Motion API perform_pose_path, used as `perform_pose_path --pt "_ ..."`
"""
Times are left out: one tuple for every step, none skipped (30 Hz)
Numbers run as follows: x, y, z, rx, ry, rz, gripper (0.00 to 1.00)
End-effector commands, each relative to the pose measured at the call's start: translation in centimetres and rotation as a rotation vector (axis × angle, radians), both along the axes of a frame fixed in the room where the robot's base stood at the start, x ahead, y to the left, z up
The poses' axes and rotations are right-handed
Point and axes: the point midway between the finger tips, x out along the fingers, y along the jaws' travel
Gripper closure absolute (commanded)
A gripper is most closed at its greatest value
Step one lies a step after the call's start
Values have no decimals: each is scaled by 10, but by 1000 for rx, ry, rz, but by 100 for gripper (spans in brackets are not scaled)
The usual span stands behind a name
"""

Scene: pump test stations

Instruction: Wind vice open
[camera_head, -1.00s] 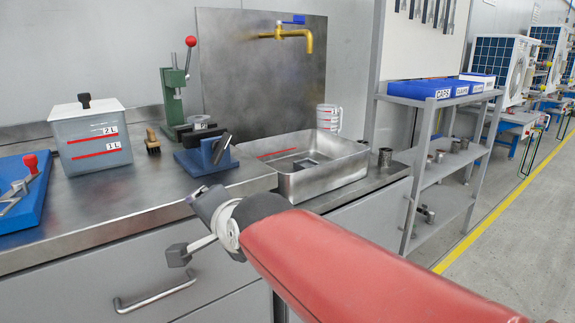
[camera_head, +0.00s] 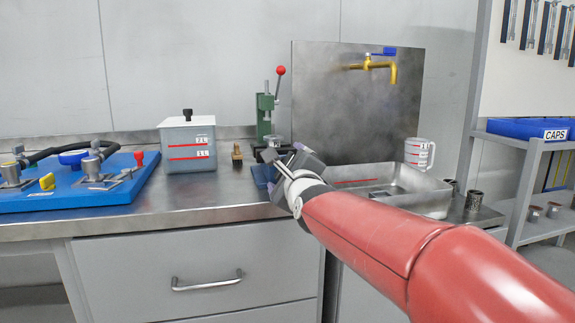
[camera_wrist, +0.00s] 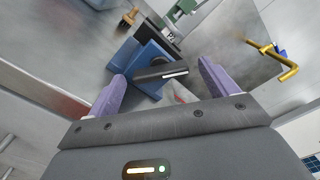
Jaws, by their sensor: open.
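The blue vice (camera_head: 262,174) stands on the steel bench, mostly hidden behind my gripper in the head view. In the wrist view the vice (camera_wrist: 154,52) is a blue block with a dark bar (camera_wrist: 158,73) across its near side. My gripper (camera_head: 284,156) is in front of the vice. In the wrist view the two purple fingers of my gripper (camera_wrist: 162,70) are apart, one to each side of the dark bar. Nothing shows held between them. I cannot tell if they touch the vice, or how wide its jaws stand.
A green lever press (camera_head: 265,115) stands behind the vice. A brush (camera_head: 237,156) and a grey container (camera_head: 188,148) are to the left, then a blue board (camera_head: 75,195) with fittings. A steel tray (camera_head: 415,190) and a measuring jug (camera_head: 418,152) are to the right.

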Motion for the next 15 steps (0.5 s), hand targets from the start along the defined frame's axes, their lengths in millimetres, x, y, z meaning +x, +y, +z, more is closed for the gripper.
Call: perform_pose_path --pt "5 1 0 0 1 0 15" --pt "6 2 0 -1 1 1 15" --pt "8 2 0 -1 0 0 15" --pt "9 3 0 -1 0 0 15" --pt "9 3 0 -1 0 0 15" --pt "10 3 0 -1 0 0 15" --pt "10 3 0 -1 0 0 15" --pt "10 3 0 -1 0 0 15" --pt "9 3 -1 -2 -1 0 15" --pt "9 3 -1 -2 -1 0 15" --pt "9 3 -1 -2 -1 0 15" --pt "9 3 -1 -2 -1 0 17" --pt "9 3 -1 -2 0 1 21" --pt "9 3 -1 -2 0 1 25" --pt "9 3 -1 -2 0 1 30"
